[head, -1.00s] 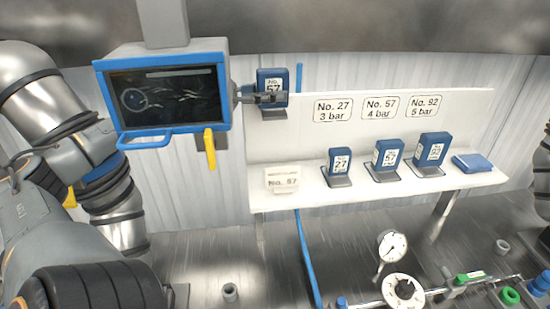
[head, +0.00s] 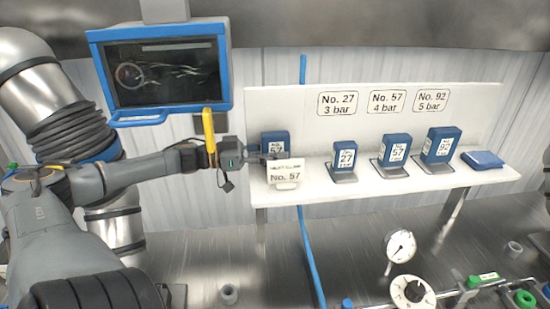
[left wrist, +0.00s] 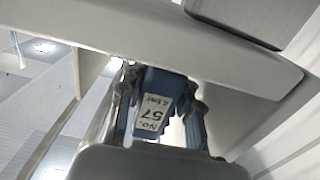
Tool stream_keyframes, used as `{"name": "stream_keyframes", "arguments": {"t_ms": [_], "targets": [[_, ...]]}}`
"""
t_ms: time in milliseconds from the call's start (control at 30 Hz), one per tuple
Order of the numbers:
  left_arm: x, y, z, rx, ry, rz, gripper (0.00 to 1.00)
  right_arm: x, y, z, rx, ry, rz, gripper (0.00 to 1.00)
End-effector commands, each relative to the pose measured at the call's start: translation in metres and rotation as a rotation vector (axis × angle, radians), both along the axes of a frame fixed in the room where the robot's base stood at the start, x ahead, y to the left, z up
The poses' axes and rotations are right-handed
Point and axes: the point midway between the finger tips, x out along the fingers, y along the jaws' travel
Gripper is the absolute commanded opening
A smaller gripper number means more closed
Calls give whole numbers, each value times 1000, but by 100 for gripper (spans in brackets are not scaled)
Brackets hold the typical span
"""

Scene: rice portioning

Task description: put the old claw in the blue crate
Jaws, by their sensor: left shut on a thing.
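A blue claw block labelled No. 57 (head: 275,141) is at the left end of the white shelf, behind a small sign reading No. 57 (head: 285,178). My left gripper (head: 264,157) reaches in from the left and is shut on this block. No blue crate is in view. My right gripper is not in view.
The white shelf (head: 330,195) also holds blue blocks No. 27 (head: 344,155), No. 57 (head: 395,149) and No. 92 (head: 441,143), plus a flat blue item (head: 483,159). A blue-framed screen (head: 166,72) hangs above my left arm. A gauge (head: 400,246) and dial (head: 412,291) stand below.

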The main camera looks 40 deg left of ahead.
Motion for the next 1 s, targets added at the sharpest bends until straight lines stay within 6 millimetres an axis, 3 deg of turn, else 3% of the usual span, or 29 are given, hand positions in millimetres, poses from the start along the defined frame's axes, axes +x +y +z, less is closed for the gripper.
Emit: {"name": "stream_keyframes", "arguments": {"t_ms": [367, 400, 433, 767, 1000], "targets": [[0, 0, -3, 0, -5, -1, 0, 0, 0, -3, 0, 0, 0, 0], [0, 0, -5, 2, -1, -1, 38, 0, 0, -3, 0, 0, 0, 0], [0, 0, -4, 2, -1, -1, 43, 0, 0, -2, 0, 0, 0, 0], [0, 0, -2, 1, -1, -1, 43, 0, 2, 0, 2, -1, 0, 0], [-25, 20, 0, -2, 1, 4, 43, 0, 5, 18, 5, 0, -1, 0]]}}
